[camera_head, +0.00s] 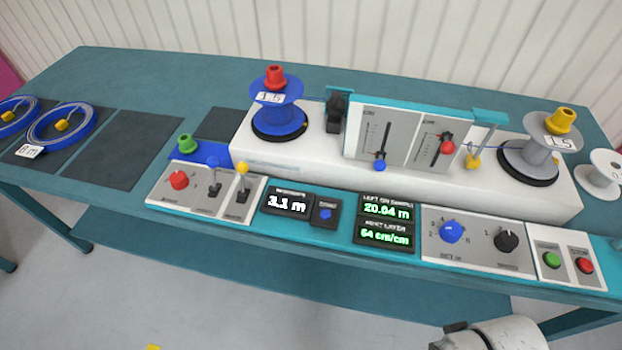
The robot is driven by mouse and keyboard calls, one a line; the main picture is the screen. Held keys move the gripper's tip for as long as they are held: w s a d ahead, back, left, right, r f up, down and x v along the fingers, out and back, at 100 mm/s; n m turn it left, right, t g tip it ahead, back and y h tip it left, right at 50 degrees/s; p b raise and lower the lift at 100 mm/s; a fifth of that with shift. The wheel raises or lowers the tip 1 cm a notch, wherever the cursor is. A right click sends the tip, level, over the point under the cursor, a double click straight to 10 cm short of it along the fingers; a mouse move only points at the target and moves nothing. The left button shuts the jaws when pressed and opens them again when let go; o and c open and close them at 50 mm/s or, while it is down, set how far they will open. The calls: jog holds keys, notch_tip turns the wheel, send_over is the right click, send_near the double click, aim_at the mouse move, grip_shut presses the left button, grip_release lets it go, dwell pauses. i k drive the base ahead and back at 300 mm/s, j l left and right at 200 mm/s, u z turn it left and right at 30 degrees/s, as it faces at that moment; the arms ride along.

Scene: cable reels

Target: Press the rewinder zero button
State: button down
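The rewinder (400,185) stands on a teal table. Its length display (288,203) reads 3.1 m. A small dark panel just right of that display carries a blue button (325,213); its label is too small to read, and it looks like the zero button. The end of my arm, with my gripper (455,333), shows only partly at the bottom right edge, in front of the table and well away from the blue button. Its fingers are mostly cut off, so their opening cannot be judged.
Knobs and levers (213,190) stand left of the display. Right of it are green readouts (387,221), a blue knob (452,231), a black knob (507,240), and green (551,259) and red (585,265) buttons. Reels (278,110) stand behind. Coiled cables (62,125) lie at left.

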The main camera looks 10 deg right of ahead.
aim_at(325, 215)
jog(key=i+j, duration=0.15)
jog(key=j, duration=0.5)
jog(key=i+j+z, duration=0.15)
jog(key=j, duration=1.15)
jog(key=i+z, duration=0.05)
jog(key=i, duration=0.05)
